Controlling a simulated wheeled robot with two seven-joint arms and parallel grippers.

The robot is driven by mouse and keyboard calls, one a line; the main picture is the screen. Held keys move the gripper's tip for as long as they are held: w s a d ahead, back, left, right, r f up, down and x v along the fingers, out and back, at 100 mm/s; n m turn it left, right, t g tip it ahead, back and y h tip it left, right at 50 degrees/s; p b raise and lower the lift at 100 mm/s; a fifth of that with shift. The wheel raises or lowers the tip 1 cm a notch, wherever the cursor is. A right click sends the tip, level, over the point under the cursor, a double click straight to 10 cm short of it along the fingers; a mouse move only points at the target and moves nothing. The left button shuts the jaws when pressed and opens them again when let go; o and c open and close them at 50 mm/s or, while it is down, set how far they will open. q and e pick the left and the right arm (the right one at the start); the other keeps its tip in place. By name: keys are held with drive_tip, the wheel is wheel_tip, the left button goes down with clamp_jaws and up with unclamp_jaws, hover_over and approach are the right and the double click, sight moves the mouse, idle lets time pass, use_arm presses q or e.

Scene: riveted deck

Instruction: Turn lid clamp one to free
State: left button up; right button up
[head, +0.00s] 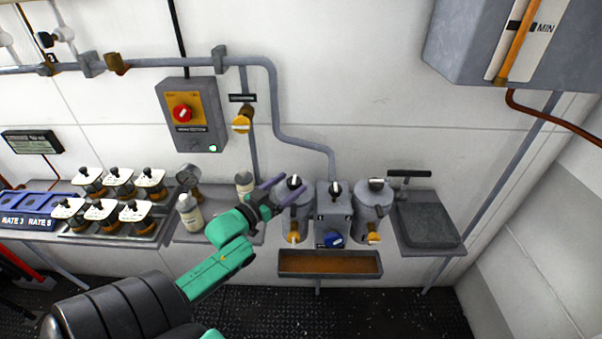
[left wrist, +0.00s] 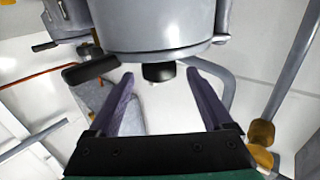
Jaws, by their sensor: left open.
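The left grey canister (head: 294,222) stands on the wall unit, with a black-and-white knob (head: 294,182) on its lid; I take this knob as lid clamp one. My left gripper (head: 292,187) is open at the lid, its purple fingers near the knob. In the left wrist view, which looks upside down, the canister (left wrist: 160,25) fills the top. Its black knob (left wrist: 158,72) shows between the two spread finger tips (left wrist: 157,77), with a gap on each side; contact is not visible. My right gripper is not in view.
A grey block (head: 333,205) with a blue knob stands close right of the canister, then a second canister (head: 376,212). A brown-bottomed tray (head: 330,264) is below. Bottles (head: 190,213) and a gauge (head: 188,176) stand left. A pipe (head: 277,100) runs behind.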

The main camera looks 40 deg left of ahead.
sight(299, 177)
use_arm(q)
drive_tip(key=w, duration=0.5)
drive_tip(key=shift+w+d+f, duration=0.15)
drive_tip(key=shift+w, duration=0.1)
drive_tip(key=shift+s, duration=0.1)
drive_tip(key=shift+c, duration=0.9)
clamp_jaws()
drive_tip(key=shift+r+n+y+p, duration=0.25)
drive_tip(key=shift+n+y+p, duration=0.25)
drive_tip(key=shift+y+p, duration=0.4)
drive_tip(key=shift+a+f, duration=0.2)
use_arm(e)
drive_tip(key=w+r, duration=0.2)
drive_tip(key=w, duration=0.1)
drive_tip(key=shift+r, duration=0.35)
